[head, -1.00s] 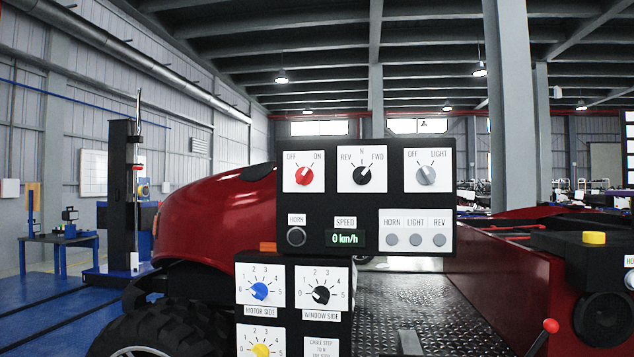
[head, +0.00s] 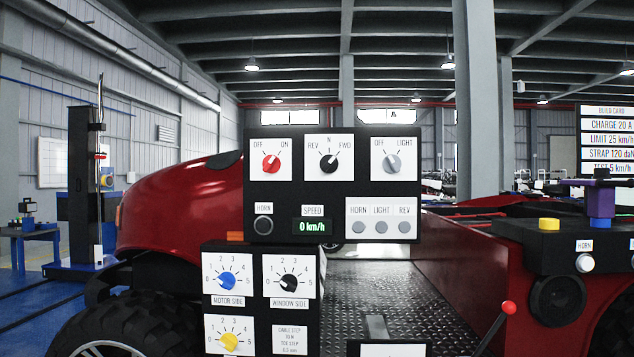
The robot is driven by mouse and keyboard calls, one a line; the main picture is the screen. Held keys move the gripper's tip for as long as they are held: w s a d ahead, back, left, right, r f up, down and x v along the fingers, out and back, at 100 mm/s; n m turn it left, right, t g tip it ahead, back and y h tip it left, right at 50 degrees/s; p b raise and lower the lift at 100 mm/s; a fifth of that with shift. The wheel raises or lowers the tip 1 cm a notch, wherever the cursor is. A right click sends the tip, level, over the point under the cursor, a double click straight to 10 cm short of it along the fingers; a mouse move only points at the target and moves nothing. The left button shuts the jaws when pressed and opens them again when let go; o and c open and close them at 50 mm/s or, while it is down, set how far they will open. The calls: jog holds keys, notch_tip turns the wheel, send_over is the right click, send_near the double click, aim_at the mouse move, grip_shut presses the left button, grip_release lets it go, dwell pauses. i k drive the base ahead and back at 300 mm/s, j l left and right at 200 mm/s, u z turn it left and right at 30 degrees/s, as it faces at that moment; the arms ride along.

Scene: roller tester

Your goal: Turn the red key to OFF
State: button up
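The red key (head: 271,163) is a round red knob on a white plate at the upper left of the black control panel (head: 335,187). The plate is marked OFF at the left and ON at the right. The key's pointer appears to lean up and to the right, toward ON. Nothing covers or touches the key in the head view. My gripper is not in view.
Beside the key are a black REV-N-FWD knob (head: 329,160) and a grey light knob (head: 392,162). The speed display (head: 312,226) reads 0 km/h. A lower panel holds blue (head: 228,281), black and yellow dials. A red-tipped lever (head: 508,308) stands at right.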

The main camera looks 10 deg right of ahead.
aim_at(271, 164)
jog(key=i+u, duration=0.25)
jog(key=u, duration=0.15)
jog(key=i+l+u, duration=0.15)
jog(key=u, duration=0.3)
jog(key=i+l+u, duration=0.25)
jog(key=u, duration=0.15)
jog(key=i, duration=0.1)
